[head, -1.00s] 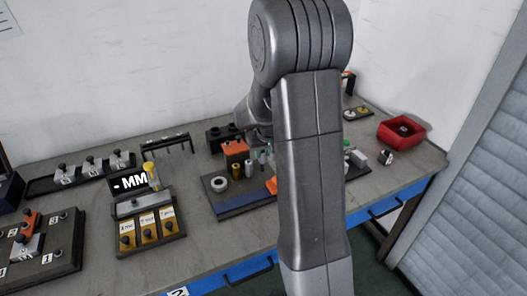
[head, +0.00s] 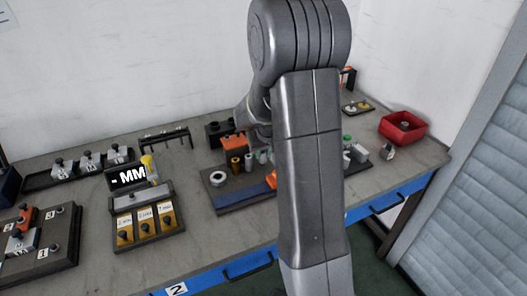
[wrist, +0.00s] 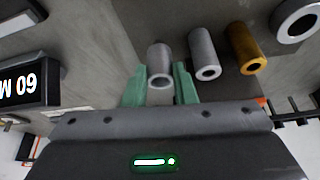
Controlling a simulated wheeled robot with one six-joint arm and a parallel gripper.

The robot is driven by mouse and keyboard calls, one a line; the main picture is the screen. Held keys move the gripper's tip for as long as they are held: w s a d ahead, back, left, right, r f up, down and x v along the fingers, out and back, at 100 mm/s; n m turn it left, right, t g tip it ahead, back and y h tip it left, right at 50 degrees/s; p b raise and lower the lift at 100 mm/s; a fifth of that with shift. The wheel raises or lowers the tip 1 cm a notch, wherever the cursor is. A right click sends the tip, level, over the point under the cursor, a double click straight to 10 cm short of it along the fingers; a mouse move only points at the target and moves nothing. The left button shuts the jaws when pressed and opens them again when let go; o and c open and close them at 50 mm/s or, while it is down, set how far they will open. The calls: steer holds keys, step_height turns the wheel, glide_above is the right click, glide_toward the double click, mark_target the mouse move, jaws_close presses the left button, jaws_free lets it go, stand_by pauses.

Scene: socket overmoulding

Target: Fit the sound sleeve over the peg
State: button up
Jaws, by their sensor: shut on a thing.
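My gripper (wrist: 160,88) has green fingers shut on a grey sleeve (wrist: 160,62), whose open, light-rimmed end faces the wrist camera. A second grey sleeve (wrist: 202,50) stands just right of it, apart from the fingers. A brass-coloured sleeve (wrist: 243,45) is further right, also visible in the head view (head: 236,165). I cannot make out which part is the peg, nor see cracks or other flaws on the sleeves.
A pale ring (head: 217,178) lies on the dark board (head: 245,200); an orange block (head: 233,143) stands behind the sleeves.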

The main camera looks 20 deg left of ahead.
steer(key=shift+f+b, duration=0.6)
steer(key=shift+f, duration=0.2)
steer(key=o, duration=0.9)
steer(key=shift+w, duration=0.1)
steer(key=shift+r, duration=0.1)
steer(key=shift+r, duration=0.5)
steer(key=v, duration=1.3)
steer(key=shift+d+f, duration=0.2)
steer(key=shift+f, duration=0.15)
